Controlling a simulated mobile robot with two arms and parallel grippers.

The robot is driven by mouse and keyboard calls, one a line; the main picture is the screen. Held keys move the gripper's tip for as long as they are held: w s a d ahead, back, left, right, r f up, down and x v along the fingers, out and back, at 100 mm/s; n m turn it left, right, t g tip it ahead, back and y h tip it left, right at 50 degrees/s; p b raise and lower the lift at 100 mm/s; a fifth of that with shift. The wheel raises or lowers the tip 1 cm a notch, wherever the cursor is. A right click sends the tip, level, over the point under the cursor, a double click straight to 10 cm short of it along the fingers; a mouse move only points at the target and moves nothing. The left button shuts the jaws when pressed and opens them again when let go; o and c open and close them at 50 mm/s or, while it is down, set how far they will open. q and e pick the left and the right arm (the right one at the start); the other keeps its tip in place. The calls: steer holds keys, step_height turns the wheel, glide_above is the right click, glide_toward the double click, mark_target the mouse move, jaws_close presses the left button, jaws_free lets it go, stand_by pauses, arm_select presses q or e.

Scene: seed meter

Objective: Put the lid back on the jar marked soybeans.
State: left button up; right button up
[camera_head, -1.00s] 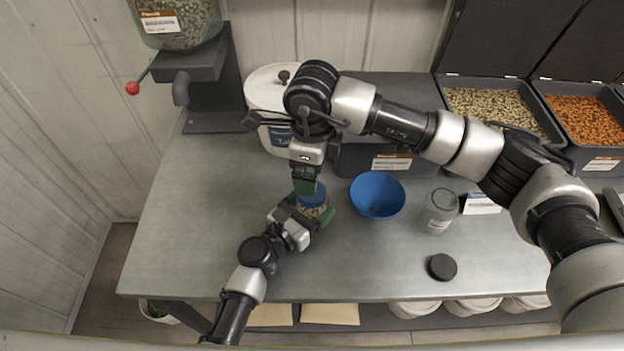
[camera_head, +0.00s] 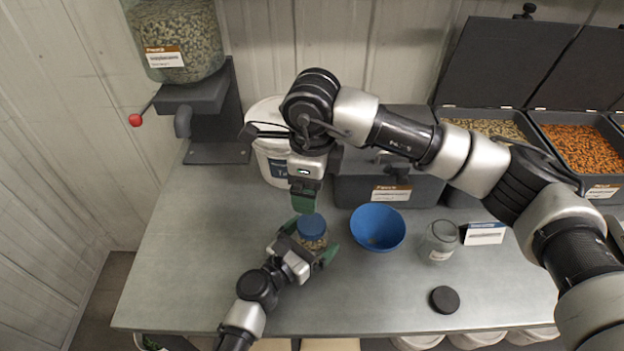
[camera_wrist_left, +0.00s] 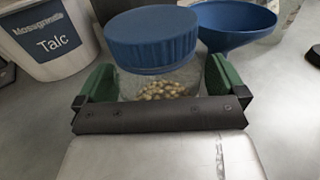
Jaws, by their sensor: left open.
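A small clear jar (camera_head: 312,243) of pale beans stands on the bench with a blue lid (camera_head: 313,226) on its top. The left wrist view shows the lid (camera_wrist_left: 151,40) on the jar (camera_wrist_left: 160,84); no label is readable. My left gripper (camera_head: 309,242) is open, with one green finger on either side of the jar. My right gripper (camera_head: 303,200) hangs just above and behind the lid in the head view. Its fingers overlap, so their opening is hidden. It does not show in the left wrist view.
Farther right are an open clear jar (camera_head: 439,242) and a black lid (camera_head: 444,299). A white Talc tub (camera_head: 270,150) and a dark box (camera_head: 410,185) stand behind. The front left bench is clear.

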arm_select(q)
steer(key=b+v, duration=0.2)
steer(key=v, duration=0.8)
steer(key=shift+f, duration=0.15)
steer(key=shift+s+a, duration=0.25)
steer(key=shift+a, duration=0.05)
